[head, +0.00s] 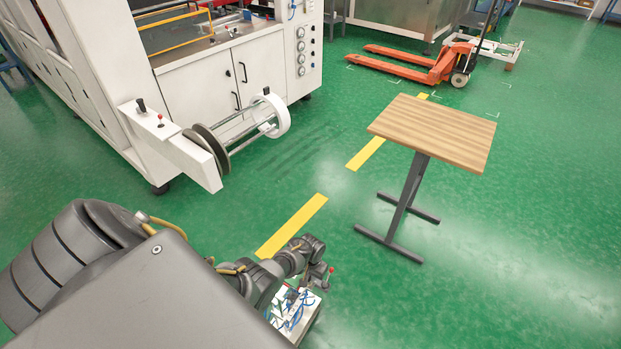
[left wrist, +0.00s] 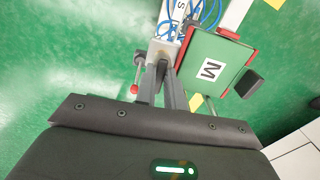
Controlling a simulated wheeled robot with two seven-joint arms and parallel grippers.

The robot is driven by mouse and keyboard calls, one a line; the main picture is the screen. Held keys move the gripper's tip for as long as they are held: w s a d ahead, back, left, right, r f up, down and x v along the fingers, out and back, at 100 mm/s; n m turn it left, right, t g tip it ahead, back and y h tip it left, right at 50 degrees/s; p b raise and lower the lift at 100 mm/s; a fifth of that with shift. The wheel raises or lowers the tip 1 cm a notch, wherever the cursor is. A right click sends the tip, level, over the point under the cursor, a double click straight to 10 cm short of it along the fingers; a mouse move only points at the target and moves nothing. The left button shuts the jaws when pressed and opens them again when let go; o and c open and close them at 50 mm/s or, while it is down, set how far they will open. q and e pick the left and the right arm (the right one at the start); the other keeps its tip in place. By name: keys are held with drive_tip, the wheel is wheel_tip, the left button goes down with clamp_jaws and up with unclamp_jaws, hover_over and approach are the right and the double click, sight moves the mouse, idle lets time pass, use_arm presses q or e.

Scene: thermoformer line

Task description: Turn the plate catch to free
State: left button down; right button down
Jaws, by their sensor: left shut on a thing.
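My left gripper (head: 308,277) is low at the lower middle of the head view, by a pale unit with blue hoses (head: 293,310). In the left wrist view, its two dark fingers (left wrist: 170,72) are shut on a small pale block, which looks like part of the plate catch (left wrist: 163,50). A thin lever with a red knob (left wrist: 134,89) sticks out beside the fingers. The catch's exact position is unclear. My right gripper is in neither view.
A wood-topped table (head: 435,130) stands right of centre. A white machine (head: 225,75) with a roll holder (head: 245,125) is at the left. An orange pallet truck (head: 425,65) is at the back. Green floor between them is open.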

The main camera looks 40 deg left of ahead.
use_arm(q)
drive_tip(key=shift+w+m, duration=0.15)
drive_tip(key=shift+m, duration=0.15)
idle(0.4)
drive_tip(key=c, duration=1.5)
unclamp_jaws()
wheel_tip(320, 180, up, 11)
drive_tip(key=p, duration=0.4)
